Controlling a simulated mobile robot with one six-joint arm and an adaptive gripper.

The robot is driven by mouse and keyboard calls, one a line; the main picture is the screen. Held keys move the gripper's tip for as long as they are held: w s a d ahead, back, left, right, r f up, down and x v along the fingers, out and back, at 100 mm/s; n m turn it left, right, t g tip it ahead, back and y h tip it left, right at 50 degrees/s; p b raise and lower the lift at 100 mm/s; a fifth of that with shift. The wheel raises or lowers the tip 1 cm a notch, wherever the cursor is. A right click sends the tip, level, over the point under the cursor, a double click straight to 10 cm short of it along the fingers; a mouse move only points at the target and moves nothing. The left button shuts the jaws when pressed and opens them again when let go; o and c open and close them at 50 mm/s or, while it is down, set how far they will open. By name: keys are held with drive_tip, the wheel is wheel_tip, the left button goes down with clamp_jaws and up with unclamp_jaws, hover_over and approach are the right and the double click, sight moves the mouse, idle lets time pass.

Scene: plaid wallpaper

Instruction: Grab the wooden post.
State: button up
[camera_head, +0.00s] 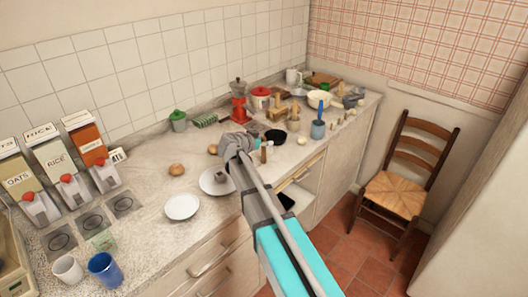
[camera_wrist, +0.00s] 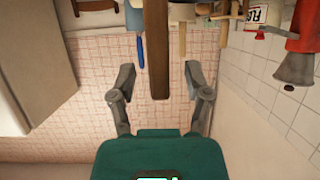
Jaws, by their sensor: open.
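The wooden post (camera_wrist: 157,45) is a plain brown upright bar. In the wrist view, which looks upside down, it comes in from the top edge and its free end lies between my two fingers. My gripper (camera_wrist: 159,78) is open, one finger on each side of the post, with a gap on both sides. In the head view my gripper (camera_head: 238,145) is low over the counter, near the plates. A short brown upright piece (camera_head: 264,154) just right of it appears to be the post; the arm partly hides this area.
White plates (camera_head: 182,207) lie left of my arm on the counter (camera_head: 145,195). A black bowl (camera_head: 275,136), a blue-handled utensil in a blue pot (camera_head: 318,129) and other kitchen items crowd the counter behind. A chair (camera_head: 404,185) stands at the right.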

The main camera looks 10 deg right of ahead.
clamp_jaws()
idle(0.3)
drive_tip(key=shift+r, duration=0.1)
wheel_tip(320, 180, up, 2)
drive_tip(key=p, duration=0.2)
drive_tip(key=shift+r+p, duration=0.25)
drive_tip(key=shift+p, duration=0.15)
drive_tip(key=s+a+r+p, duration=0.2)
drive_tip(key=s+r+p, duration=0.8)
drive_tip(key=s, duration=0.4)
drive_tip(key=shift+a+r, duration=0.15)
